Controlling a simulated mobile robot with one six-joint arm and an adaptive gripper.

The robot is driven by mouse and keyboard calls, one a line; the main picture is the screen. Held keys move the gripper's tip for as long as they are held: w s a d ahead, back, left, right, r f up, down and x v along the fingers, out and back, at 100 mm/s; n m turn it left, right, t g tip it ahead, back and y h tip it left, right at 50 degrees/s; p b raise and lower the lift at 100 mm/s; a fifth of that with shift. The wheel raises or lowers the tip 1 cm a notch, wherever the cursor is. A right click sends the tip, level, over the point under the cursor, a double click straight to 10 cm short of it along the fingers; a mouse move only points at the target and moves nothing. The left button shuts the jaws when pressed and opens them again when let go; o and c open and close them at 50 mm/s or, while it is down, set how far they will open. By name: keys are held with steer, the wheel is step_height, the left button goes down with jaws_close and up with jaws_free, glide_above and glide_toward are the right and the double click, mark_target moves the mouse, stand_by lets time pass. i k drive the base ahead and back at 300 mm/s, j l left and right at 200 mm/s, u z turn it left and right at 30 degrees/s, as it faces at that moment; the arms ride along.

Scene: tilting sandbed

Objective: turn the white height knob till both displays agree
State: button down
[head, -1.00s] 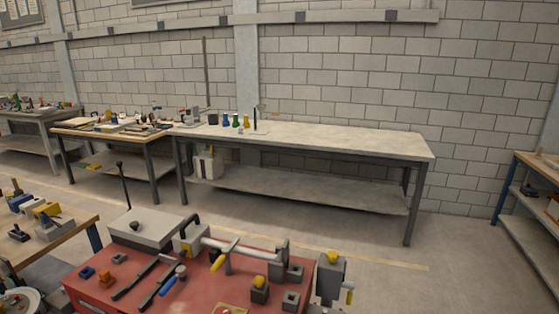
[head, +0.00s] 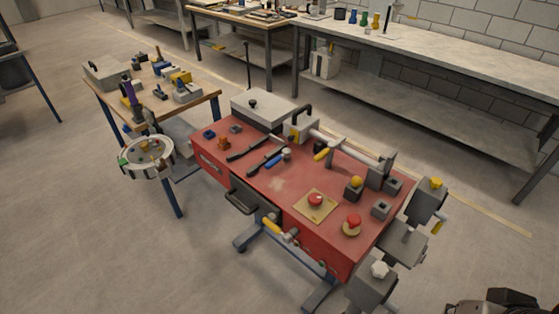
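I cannot make out either display or any reading. My gripper is not recognisable in the head view, and nothing is seen touching the knob.
Red-topped buttons (head: 316,200), a yellow-handled clamp (head: 280,230) and a grey box (head: 262,108) are on or at the red table. A round tray (head: 146,157) stands left. A dark shape cuts into the lower right corner. Floor at lower left is clear.

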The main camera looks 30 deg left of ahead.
mark_target(379, 270)
steer(key=l+u, duration=0.1)
steer(key=u, duration=0.4)
steer(key=l+u, duration=0.15)
steer(key=l, duration=0.3)
steer(key=l+u, duration=0.1)
steer(key=l, duration=0.35)
steer(key=k+l+u, duration=0.15)
steer(key=l, duration=0.3)
steer(key=l+u, duration=0.1)
steer(key=l, duration=0.4)
steer(key=k+l+u, duration=0.15)
steer(key=l, duration=0.3)
steer(key=l+u, duration=0.15)
steer(key=l, duration=0.25)
steer(key=k+l+u, duration=0.1)
steer(key=l, duration=0.35)
steer(key=i+j+u, duration=0.45)
steer(key=i, duration=0.35)
steer(key=j, duration=0.1)
